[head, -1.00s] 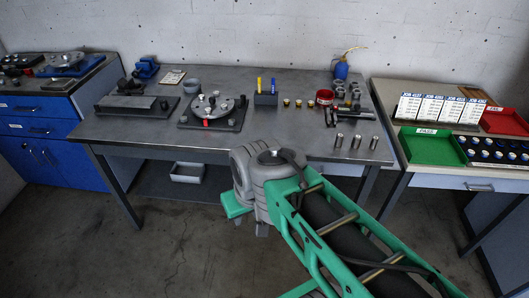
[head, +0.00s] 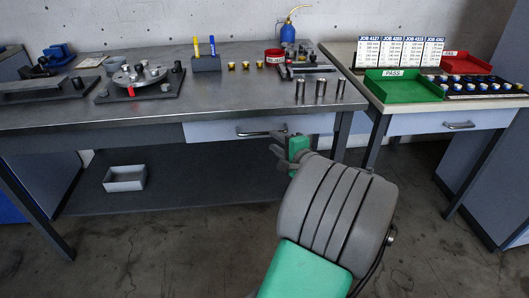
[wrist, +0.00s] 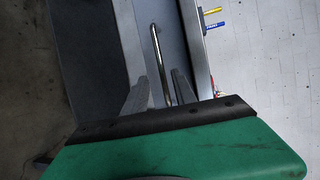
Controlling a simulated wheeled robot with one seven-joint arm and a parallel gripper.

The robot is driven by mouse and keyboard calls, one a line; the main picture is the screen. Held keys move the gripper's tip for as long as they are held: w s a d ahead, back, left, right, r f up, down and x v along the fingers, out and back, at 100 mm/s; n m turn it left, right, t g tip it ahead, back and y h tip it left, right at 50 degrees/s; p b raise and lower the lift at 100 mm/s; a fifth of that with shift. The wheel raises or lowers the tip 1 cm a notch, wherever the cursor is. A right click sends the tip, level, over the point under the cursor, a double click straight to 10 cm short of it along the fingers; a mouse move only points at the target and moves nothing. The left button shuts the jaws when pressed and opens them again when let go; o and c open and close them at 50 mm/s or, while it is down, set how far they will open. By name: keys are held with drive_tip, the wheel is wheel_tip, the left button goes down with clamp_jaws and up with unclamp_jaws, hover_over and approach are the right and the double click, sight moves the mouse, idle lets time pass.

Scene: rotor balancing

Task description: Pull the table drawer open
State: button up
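The table drawer (head: 212,132) is a pale panel under the front edge of the metal workbench, and it looks closed. Its silver bar handle (head: 262,134) is partly hidden by my gripper (head: 279,144) in the head view. In the wrist view, the handle (wrist: 157,55) runs lengthwise between the two grey fingers of my gripper (wrist: 160,92). The fingers are apart, one on each side of the handle's near end. I cannot tell whether either finger touches it.
The workbench (head: 225,93) carries a rotor fixture (head: 140,80), a pen holder (head: 206,64) and several metal cylinders near its front edge. A grey bin (head: 125,178) sits on the lower shelf. The right-hand table has another drawer (head: 430,123) and a green PASS tray (head: 403,87).

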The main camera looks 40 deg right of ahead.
sight(264, 133)
drive_tip(key=b+x, duration=0.1)
drive_tip(key=x, duration=0.6)
drive_tip(key=shift+w+d, duration=0.15)
drive_tip(key=shift+w, duration=0.1)
clamp_jaws()
idle(1.1)
